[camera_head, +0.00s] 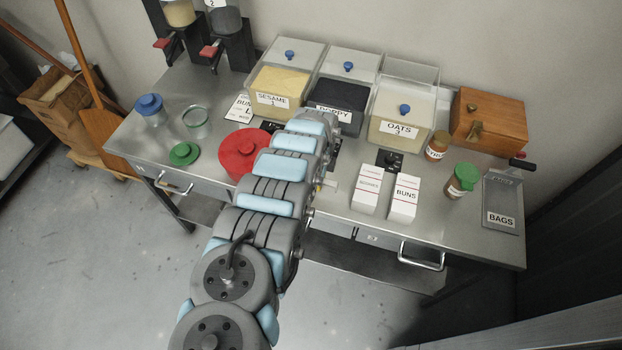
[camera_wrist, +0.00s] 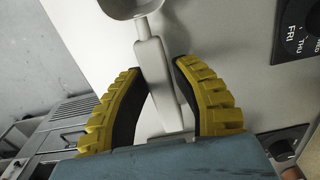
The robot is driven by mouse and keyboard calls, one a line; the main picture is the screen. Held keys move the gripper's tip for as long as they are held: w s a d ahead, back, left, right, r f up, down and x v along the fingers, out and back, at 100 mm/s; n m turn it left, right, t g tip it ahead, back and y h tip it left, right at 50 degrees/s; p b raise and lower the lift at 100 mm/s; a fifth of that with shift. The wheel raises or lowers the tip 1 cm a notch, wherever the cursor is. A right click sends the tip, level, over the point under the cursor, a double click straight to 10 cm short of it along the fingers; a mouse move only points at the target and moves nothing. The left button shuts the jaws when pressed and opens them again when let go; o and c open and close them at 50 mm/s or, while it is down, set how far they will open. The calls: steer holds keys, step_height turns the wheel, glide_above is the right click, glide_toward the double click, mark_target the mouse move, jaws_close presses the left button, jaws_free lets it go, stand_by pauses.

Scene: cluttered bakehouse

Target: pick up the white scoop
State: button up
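The white scoop shows in the wrist view, its bowl (camera_wrist: 128,6) cut off by the top edge. Its pale handle (camera_wrist: 153,66) runs down between the two yellow, black-padded fingers of my gripper (camera_wrist: 158,68). The fingertips are close on either side of the handle. I cannot tell whether both pads press on it, or whether the scoop still rests on the steel surface. In the head view my arm covers the gripper and most of that spot. A small pale piece (camera_head: 331,184) shows just right of the arm; it may be part of the scoop.
Behind stand the sesame (camera_head: 276,100), poppy and oats (camera_head: 396,132) bins. White boxes (camera_head: 404,198), a black dial (camera_head: 389,161) and a green-lidded jar (camera_head: 462,181) are to the right. A day dial (camera_wrist: 300,32) is near the fingers.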

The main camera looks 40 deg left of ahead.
jaws_close()
steer(key=shift+r+p, duration=0.4)
steer(key=shift+r, duration=0.05)
step_height(320, 180, up, 3)
steer(key=p, duration=0.3)
steer(key=shift+s+r, duration=0.15)
steer(key=shift+r, duration=0.05)
steer(key=s+d+r+p, duration=0.7)
steer(key=s+p, duration=0.4)
steer(key=p, duration=0.3)
steer(key=shift+s+r, duration=0.3)
steer(key=shift+r, duration=0.5)
